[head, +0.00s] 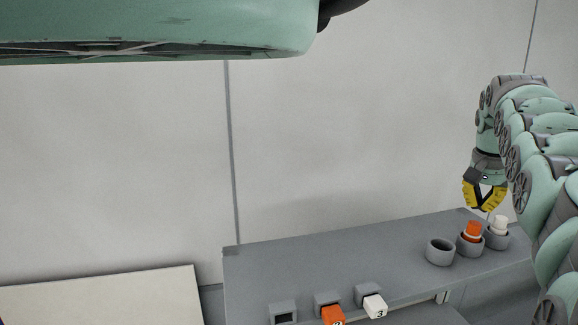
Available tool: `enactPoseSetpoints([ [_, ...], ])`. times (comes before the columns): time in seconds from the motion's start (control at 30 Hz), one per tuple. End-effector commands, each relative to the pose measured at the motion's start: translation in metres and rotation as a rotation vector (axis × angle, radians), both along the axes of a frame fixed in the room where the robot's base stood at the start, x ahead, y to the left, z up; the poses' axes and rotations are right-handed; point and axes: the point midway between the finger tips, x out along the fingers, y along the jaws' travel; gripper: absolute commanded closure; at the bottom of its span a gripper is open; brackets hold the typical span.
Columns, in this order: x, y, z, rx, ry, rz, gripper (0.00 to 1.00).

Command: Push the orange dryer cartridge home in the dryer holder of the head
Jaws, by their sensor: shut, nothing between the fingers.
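An orange round cartridge (473,230) with a pale band stands upright in a grey round holder (470,248) on the grey bench. Its upper part stands above the holder's rim. How deep it sits inside is hidden. My gripper (487,209), with yellow fingers, points down just above and slightly to the right of this cartridge. Its fingertips meet with nothing between them. It looks close to the orange cartridge and the white piece behind it, but I cannot tell whether it touches either.
An empty round holder (440,252) stands left of the orange cartridge, and a white piece (499,225) sits in another to its right. Along the front edge are square sockets (283,313), an orange block (333,315) and a white block marked 3 (375,306). The bench's left top (260,265) is clear.

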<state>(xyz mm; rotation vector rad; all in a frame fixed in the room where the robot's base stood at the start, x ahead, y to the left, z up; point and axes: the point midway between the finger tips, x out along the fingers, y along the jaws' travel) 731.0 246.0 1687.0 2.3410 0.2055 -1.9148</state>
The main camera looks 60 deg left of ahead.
Motion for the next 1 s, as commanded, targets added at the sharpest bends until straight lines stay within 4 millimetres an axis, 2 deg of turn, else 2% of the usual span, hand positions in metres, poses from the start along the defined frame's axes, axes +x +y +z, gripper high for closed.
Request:
enactPoseSetpoints([
  [0.23,-0.001,0.001,0.000,-0.001,0.000,0.003,1.00],
  [0.47,0.000,0.001,0.000,0.000,0.000,0.002,0.77],
  [0.77,0.000,0.000,-0.002,0.000,0.000,0.001,0.77],
  [0.87,0.000,0.000,-0.011,0.000,-0.001,0.000,0.77],
  [1.0,0.000,-0.001,-0.033,0.000,0.002,0.000,0.77],
])
